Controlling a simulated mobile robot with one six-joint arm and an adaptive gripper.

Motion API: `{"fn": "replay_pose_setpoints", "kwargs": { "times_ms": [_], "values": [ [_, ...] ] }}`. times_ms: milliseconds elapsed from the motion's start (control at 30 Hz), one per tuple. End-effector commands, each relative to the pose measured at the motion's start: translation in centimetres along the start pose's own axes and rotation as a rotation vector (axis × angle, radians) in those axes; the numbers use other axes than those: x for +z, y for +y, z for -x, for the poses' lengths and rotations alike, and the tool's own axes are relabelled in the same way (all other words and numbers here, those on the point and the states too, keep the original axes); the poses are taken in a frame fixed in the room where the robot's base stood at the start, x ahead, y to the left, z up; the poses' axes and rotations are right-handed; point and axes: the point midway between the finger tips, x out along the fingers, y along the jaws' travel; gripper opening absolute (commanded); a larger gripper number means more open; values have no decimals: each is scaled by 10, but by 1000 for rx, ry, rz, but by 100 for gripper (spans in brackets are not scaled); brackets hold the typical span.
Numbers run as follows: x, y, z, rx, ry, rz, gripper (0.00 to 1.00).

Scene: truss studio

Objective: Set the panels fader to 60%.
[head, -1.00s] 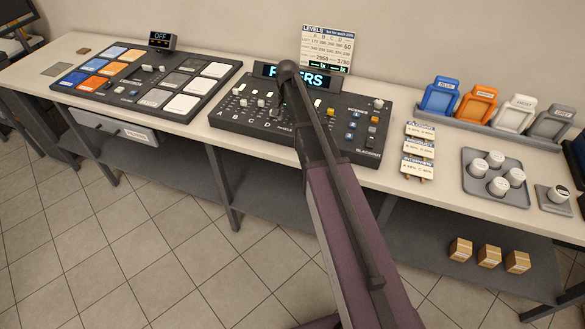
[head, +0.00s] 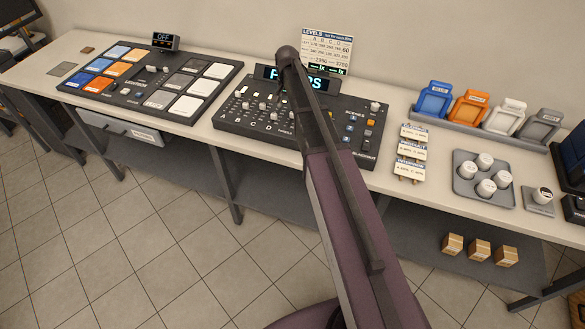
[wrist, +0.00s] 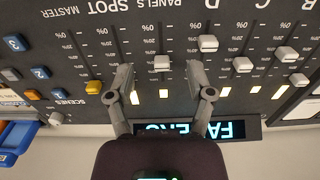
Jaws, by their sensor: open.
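The fader console (head: 222,118) stands on the long table in the head view, partly behind my arm. In the wrist view it appears upside down, with the PANELS label (wrist: 175,3) at the top. The panels fader's white cap (wrist: 162,62) is around the middle of its track, between the two fingers of my gripper (wrist: 160,70). The fingers are spread wide, with a gap on each side of the cap. The scale figures beside the cap are too small to read surely. My gripper is hidden in the head view.
Other caps stand close by: the white D cap (wrist: 208,43) by the right finger and the yellow master cap (wrist: 94,87) left of the left finger. The lit display (head: 318,84) is at the console's back. A levels card (head: 327,50) stands behind it.

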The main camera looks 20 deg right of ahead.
Motion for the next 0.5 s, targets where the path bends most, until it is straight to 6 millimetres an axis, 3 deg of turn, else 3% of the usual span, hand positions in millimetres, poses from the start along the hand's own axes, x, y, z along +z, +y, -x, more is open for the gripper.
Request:
{"fn": "replay_pose_setpoints", "kwargs": {
  "times_ms": [500],
  "values": [
    [0, 0, 45, 0, 0, 0, 69]
  ]
}}
